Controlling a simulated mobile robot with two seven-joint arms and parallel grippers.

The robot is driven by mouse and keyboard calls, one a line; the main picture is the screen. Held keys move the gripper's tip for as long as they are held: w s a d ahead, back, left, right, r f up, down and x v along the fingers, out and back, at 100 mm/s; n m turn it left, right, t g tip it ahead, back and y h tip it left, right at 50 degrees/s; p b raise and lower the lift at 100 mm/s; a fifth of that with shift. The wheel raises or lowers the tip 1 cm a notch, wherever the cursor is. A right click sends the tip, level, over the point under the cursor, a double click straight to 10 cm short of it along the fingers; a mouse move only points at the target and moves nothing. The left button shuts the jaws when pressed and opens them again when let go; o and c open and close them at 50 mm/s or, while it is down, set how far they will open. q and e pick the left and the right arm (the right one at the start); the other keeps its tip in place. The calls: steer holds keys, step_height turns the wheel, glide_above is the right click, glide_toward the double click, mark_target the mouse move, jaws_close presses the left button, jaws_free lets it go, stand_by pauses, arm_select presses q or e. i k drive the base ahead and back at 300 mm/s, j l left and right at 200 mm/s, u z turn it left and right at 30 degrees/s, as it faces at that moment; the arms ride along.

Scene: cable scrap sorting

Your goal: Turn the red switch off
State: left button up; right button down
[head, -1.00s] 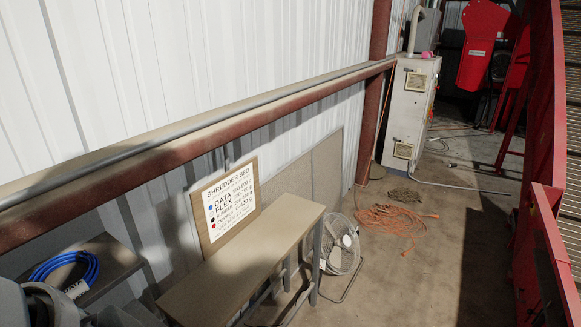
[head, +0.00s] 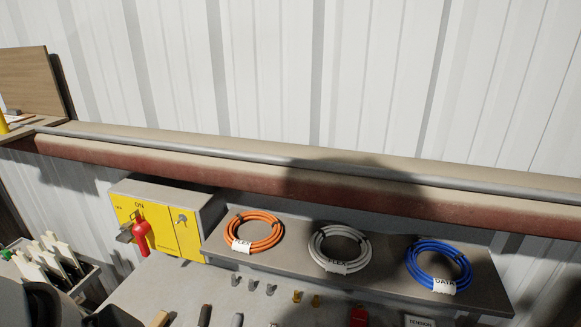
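The red switch (head: 142,237) is a red handle on the front of a yellow-faced control box (head: 188,237) at the left of the head view. The word ON is printed on the yellow face above it. The handle looks roughly upright in the picture; which setting it is at I cannot tell. A small grey metal piece (head: 125,237) sits just left of the handle. Neither of my grippers shows in the view.
Orange (head: 236,244), white (head: 318,255) and blue (head: 413,270) cable coils lie on a grey shelf (head: 490,290) right of the box. A rack (head: 88,289) stands at lower left.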

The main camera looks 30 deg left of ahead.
mark_target(143, 227)
steer(key=u, duration=2.1)
